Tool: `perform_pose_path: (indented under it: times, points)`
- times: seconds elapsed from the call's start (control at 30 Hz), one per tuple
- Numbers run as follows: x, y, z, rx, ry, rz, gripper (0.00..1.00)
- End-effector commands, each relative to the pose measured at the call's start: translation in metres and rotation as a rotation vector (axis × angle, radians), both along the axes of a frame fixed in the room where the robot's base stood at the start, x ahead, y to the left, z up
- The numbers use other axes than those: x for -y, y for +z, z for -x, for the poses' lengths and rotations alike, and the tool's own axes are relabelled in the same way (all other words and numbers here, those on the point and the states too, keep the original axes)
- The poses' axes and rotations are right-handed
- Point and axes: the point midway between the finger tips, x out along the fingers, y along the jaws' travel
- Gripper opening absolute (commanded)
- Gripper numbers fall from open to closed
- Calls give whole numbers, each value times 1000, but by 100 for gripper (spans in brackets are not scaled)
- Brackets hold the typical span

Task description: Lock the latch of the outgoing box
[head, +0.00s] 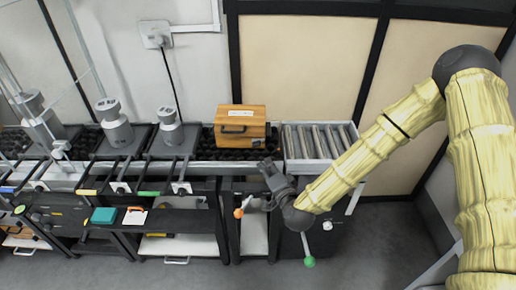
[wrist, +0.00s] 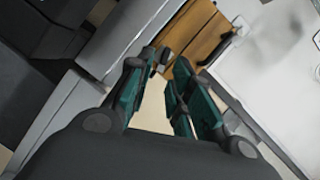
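A wooden box (head: 240,127) with a black handle and a pale label on its front stands on the dark bed at the back. It is probably the outgoing box. Its wood (wrist: 187,62) also shows in the wrist view, beyond the fingers, with a dark fitting near its edge. I cannot make out the latch or its state. My gripper (head: 267,166) is just in front of and below the box's right side, pointing up towards it. In the wrist view its teal-and-black fingers (wrist: 166,68) stand a little apart with nothing visible between them.
A grey roller section (head: 319,141) lies right of the box. Grey weighing devices (head: 171,129) stand to its left. An orange knob (head: 239,212) and a green knob (head: 309,261) stick out by my gripper. A dark shelf (head: 185,220) holds a teal item (head: 103,215).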

Motion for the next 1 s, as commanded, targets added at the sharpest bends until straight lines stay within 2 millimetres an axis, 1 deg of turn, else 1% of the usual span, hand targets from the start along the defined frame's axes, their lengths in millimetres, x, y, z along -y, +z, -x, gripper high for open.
perform_pose_path:
  times: [0.03,0.1,0.2,0.27,0.37,0.7,0.9,1.0]
  points:
    - [1,6,-4,13,-8,-25,21]
    - [2,11,-8,22,-14,-48,21]
    - [0,12,-14,26,-16,-57,21]
    - [-2,12,-18,26,-15,-56,21]
    - [-6,10,-30,27,-15,-55,21]
    - [-23,2,-81,25,-14,-53,21]
    - [-31,-3,-101,23,-14,-53,21]
    - [-32,-3,-107,25,-14,-53,21]
